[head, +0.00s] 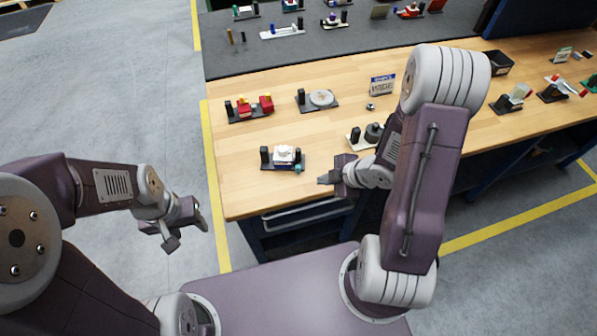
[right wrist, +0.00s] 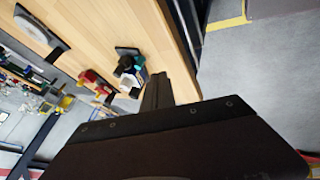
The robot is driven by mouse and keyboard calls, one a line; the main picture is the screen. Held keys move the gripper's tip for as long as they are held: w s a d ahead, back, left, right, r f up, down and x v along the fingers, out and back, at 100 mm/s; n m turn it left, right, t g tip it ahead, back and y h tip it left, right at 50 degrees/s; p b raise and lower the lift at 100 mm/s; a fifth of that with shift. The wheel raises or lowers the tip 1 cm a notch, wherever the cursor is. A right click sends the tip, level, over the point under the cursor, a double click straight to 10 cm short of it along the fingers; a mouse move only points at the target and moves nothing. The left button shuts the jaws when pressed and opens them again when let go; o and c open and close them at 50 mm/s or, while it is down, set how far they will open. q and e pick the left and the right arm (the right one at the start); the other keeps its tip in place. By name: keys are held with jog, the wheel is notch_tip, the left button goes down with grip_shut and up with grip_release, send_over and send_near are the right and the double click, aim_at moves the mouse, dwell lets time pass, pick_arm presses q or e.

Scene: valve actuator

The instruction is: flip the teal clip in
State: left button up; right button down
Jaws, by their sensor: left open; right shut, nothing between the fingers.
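The teal clip (head: 298,168) is a small rounded piece at the front right of a white valve actuator (head: 284,154) on a dark base plate, near the table's front edge. In the right wrist view the teal clip (right wrist: 139,61) shows small, beside the dark and white parts. Its exact angle is too small to tell. My right gripper (head: 323,180) is shut and empty, just right of the clip and apart from it. It also shows in the right wrist view (right wrist: 158,78). My left gripper (head: 187,234) is open and empty, over the floor left of the table.
A red device (head: 256,108) and a plate with a grey disc (head: 321,98) stand behind on the wooden table (head: 240,180). Another device with black cylinders (head: 372,134) stands close to my right wrist. The wood left of the actuator is clear.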

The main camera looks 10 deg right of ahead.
aim_at(298, 168)
jog(key=b+x, duration=0.6)
jog(key=x, duration=0.4)
jog(key=shift+a, duration=0.25)
jog(key=w+p, duration=0.2)
jog(key=shift+w+a+r, duration=0.1)
jog(key=shift+w+r, duration=0.1)
jog(key=shift+w, duration=0.2)
jog(key=shift+w+f, duration=0.1)
jog(key=shift+w, duration=0.5)
pick_arm(q)
jog(key=f, duration=0.4)
jog(key=shift+a, duration=0.2)
jog(key=shift+w, duration=0.1)
pick_arm(e)
jog(key=shift+w, duration=0.1)
